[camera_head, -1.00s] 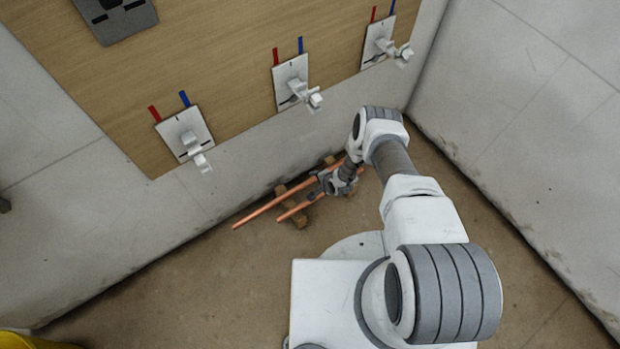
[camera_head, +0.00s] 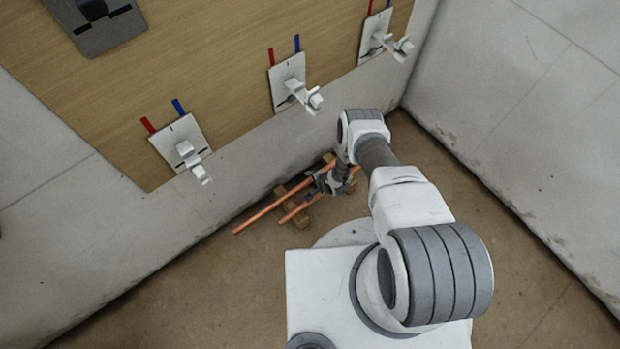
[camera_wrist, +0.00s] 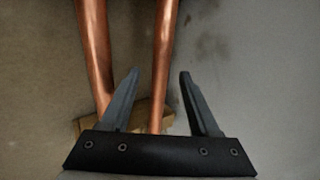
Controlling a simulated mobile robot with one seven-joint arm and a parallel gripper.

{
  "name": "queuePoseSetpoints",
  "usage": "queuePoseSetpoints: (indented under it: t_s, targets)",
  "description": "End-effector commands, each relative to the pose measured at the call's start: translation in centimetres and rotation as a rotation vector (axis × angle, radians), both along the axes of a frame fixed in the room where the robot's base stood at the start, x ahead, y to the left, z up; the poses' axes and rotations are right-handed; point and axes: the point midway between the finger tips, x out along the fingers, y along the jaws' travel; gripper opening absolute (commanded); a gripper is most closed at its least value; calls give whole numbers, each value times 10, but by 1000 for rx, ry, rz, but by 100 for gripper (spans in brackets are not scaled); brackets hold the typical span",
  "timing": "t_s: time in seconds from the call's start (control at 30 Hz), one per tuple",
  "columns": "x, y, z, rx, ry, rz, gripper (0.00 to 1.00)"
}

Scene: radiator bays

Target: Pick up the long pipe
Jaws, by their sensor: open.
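Two copper pipes lie side by side on wooden blocks at the foot of the wall. The one nearer the wall looks longer, so I take it as the long pipe (camera_head: 262,214); the shorter pipe (camera_head: 294,213) lies in front of it. My gripper (camera_head: 321,183) is over their right part and hides some of both. In the wrist view the open fingers of my gripper (camera_wrist: 158,74) appear on either side of the long pipe (camera_wrist: 163,45), empty. The shorter pipe (camera_wrist: 93,40) passes outside the left finger. I cannot tell the height left above the pipe.
The wooden blocks (camera_head: 299,220) hold the pipes off the floor. A wooden board (camera_head: 220,60) on the wall carries several white plates with brackets (camera_head: 289,82) and red and blue stubs. A side wall (camera_head: 520,130) stands at right. The floor at left (camera_head: 190,290) is clear.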

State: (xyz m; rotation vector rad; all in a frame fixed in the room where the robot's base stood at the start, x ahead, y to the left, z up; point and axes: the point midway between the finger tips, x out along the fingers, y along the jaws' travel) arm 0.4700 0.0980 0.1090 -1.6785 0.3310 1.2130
Motion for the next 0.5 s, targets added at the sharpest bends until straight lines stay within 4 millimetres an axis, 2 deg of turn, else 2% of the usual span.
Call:
queuePoseSetpoints:
  t_s: [0.03, 0.07, 0.37, 0.5]
  targets:
    - [0, 0, 0, 0, 0, 0, 60]
    - [0, 0, 0, 0, 0, 0, 55]
    - [0, 0, 0, 0, 0, 0, 1]
    - [0, 0, 0, 0, 0, 0, 0]
